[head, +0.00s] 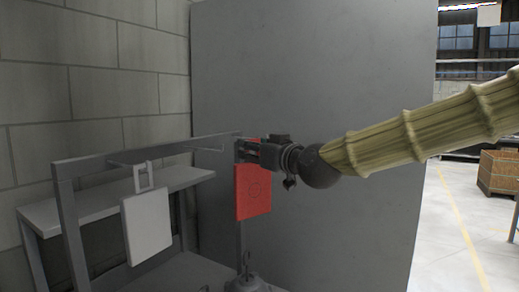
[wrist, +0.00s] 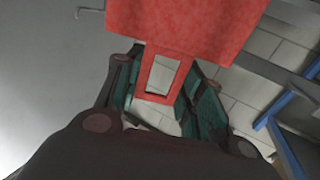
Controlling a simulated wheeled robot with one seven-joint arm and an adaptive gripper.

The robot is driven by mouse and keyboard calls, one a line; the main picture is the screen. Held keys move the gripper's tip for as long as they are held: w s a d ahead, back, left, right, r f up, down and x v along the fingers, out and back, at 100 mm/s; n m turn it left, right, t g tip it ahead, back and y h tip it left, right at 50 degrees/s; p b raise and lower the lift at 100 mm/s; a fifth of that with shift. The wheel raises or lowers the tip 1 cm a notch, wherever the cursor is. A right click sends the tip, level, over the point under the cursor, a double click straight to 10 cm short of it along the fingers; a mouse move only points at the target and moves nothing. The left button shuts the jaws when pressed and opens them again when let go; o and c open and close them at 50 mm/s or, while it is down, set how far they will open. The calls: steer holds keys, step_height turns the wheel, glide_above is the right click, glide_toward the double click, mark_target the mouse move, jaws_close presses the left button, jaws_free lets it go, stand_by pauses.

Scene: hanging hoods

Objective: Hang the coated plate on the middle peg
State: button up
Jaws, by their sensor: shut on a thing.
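My gripper (head: 245,150) is shut on the upper loop of a red plate (head: 254,192), which appears to be the coated plate. The plate hangs down below the fingers, roughly upright. In the wrist view the plate (wrist: 185,22) is at the top, and its loop with a rectangular opening sits between the finger pads of my gripper (wrist: 163,75). A grey rail (head: 150,147) runs behind and to the left. A bare peg (head: 207,148) sticks out from it, left of my gripper. Any peg behind my gripper is hidden.
A pale plate (head: 147,225) hangs by its loop on the rail's left peg. A grey shelf (head: 100,208) stands behind the rail. A dark object with a hook (head: 246,280) sits below the red plate. A large grey panel (head: 320,80) stands behind my gripper.

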steer(key=shift+w+a+f+p, duration=0.1)
steer(key=shift+w+a+p, duration=0.15)
steer(key=shift+w+a, duration=0.75)
steer(key=shift+w+a+p, duration=0.2)
steer(key=shift+w+a, duration=0.45)
steer(key=shift+a, duration=0.85)
steer(key=shift+w+a, duration=0.1)
steer(key=shift+w+a+b, duration=0.3)
steer(key=shift+w+a, duration=0.35)
steer(key=shift+a, duration=0.25)
steer(key=shift+w+a, duration=0.1)
steer(key=shift+w+a, duration=0.75)
steer(key=shift+a, duration=0.35)
steer(key=shift+f+b, duration=1.2)
steer(key=shift+f, duration=0.15)
stand_by(0.5)
